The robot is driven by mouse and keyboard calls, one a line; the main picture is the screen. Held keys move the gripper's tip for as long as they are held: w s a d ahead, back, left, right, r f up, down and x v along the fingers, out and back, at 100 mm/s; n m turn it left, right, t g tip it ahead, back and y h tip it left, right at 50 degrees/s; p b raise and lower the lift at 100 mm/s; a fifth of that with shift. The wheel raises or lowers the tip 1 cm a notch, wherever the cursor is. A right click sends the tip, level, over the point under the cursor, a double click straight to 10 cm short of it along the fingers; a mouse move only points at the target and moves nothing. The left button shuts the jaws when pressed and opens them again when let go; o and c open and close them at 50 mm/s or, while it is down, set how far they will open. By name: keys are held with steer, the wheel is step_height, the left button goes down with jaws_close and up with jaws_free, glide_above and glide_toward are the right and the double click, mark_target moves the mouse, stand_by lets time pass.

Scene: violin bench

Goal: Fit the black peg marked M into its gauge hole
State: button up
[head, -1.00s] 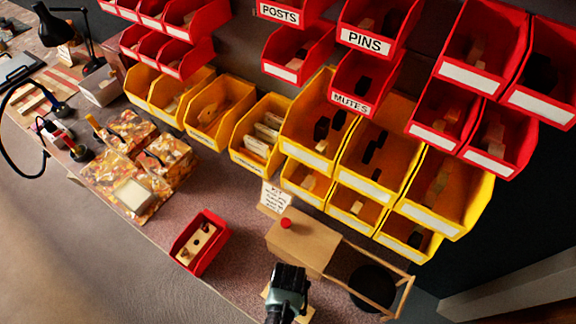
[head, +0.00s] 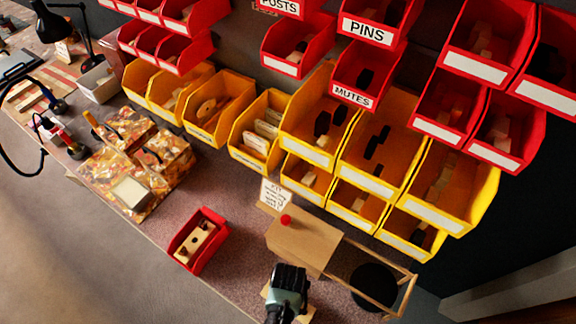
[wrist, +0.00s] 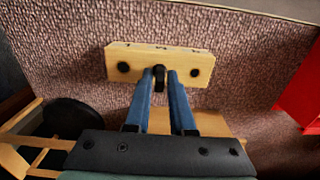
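In the wrist view my gripper (wrist: 160,80) has its two blue fingers closed about a short black peg (wrist: 159,78). The peg is at the middle of a pale wooden gauge block (wrist: 190,68), between two dark round holes, one left and one right. In the head view my gripper (head: 287,285) points down at the bench front and hides most of the block.
A wooden box with a red knob (head: 286,221) stands just behind my gripper, and a wooden frame with a black disc (head: 374,287) is to its right. A red bin (head: 183,259) holding a wooden piece is to the left. Yellow and red bins line the back.

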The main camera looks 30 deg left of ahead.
steer(key=o, duration=0.3)
step_height(320, 180, up, 13)
stand_by(0.7)
stand_by(0.8)
